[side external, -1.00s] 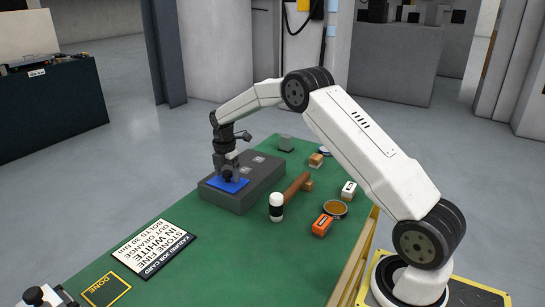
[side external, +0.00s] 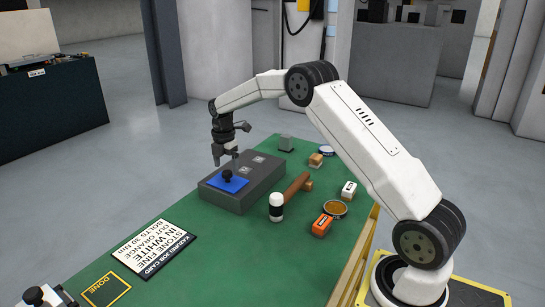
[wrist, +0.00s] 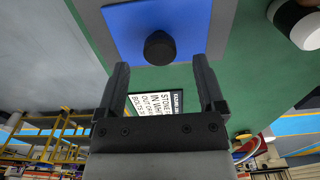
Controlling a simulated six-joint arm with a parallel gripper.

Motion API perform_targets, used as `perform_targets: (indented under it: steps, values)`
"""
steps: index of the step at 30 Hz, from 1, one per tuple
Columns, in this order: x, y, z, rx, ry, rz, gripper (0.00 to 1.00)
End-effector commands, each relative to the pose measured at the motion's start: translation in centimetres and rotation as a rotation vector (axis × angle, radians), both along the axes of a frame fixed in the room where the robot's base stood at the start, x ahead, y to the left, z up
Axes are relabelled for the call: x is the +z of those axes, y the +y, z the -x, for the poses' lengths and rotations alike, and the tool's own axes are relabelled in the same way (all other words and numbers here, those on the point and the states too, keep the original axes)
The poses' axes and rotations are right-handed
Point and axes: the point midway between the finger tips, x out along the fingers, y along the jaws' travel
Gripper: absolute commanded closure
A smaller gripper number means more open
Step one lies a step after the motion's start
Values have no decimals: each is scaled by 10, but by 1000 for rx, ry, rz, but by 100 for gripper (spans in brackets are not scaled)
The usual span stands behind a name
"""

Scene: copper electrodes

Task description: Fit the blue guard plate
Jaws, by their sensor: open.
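The blue guard plate (side external: 238,186) lies flat on the near left end of the dark grey block (side external: 262,178). A black knob (side external: 227,176) stands up from the plate. My gripper (side external: 225,160) is above the knob, open and empty, clear of the plate. In the wrist view the blue plate (wrist: 190,25) and its black knob (wrist: 160,48) show just beyond the tips of my spread fingers (wrist: 160,70). The plate's underside and how it seats on the block are hidden.
A mallet with a white-and-black head (side external: 276,207) lies right of the block. An orange block (side external: 322,226), a round dish (side external: 334,208) and a white block (side external: 348,190) lie further right. A job card (side external: 154,249) lies at the front left on the green bench.

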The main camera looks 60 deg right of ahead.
Motion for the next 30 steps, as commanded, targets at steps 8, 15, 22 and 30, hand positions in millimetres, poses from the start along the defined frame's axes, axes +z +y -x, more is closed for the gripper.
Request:
perform_targets:
  steps: [8, 15, 22, 30]
  values:
    - [13, 0, -1, 0, -3, 1, 12]
    - [18, 0, 0, 0, -1, 0, 12]
    - [18, 0, 0, 0, -1, 0, 12]
    - [26, 0, -1, 0, -3, 1, 12]
